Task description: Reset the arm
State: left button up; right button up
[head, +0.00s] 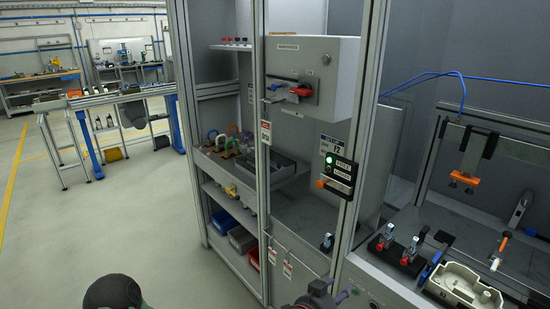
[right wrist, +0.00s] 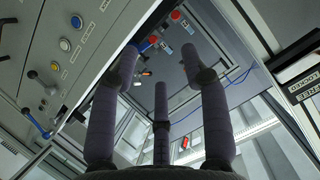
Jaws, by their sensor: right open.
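My right gripper (head: 332,291) shows at the bottom edge of the head view, in front of the cabinet's lower panel, with its lower part cut off by the frame. In the right wrist view, the three purple-grey fingers of my right gripper (right wrist: 160,66) stand spread apart. Nothing is between them. A dark rounded part of my own body shows at the bottom left of the head view. My left gripper is not in view.
A framed cabinet with a grey switch box (head: 312,75) with a red handle stands ahead. A black status sign (head: 340,170) hangs on its post. At right, a bench holds a beige housing (head: 462,286) and red-capped parts (head: 386,236). Open floor (head: 130,210) lies at left.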

notch_tip(320, 180, down, 22)
jog(key=w+a+n+g+y, duration=0.1)
jog(key=w+n+y, duration=0.2)
jog(key=n+y, duration=0.35)
jog(key=s+a+f+n+g+y, duration=0.1)
jog(key=s+a+f+g+y, duration=0.1)
jog(key=s+f, duration=0.5)
jog(key=s+a+f+n+g+y+p, duration=0.1)
jog(key=s+f+g+y, duration=0.3)
jog(key=s, duration=1.1)
notch_tip(320, 180, down, 4)
jog(key=a+n+g, duration=0.1)
jog(key=g, duration=0.1)
jog(key=shift+s+a+f+g+y, duration=0.15)
jog(key=shift+a+f+g+y, duration=0.1)
jog(key=shift+g+y, duration=0.1)
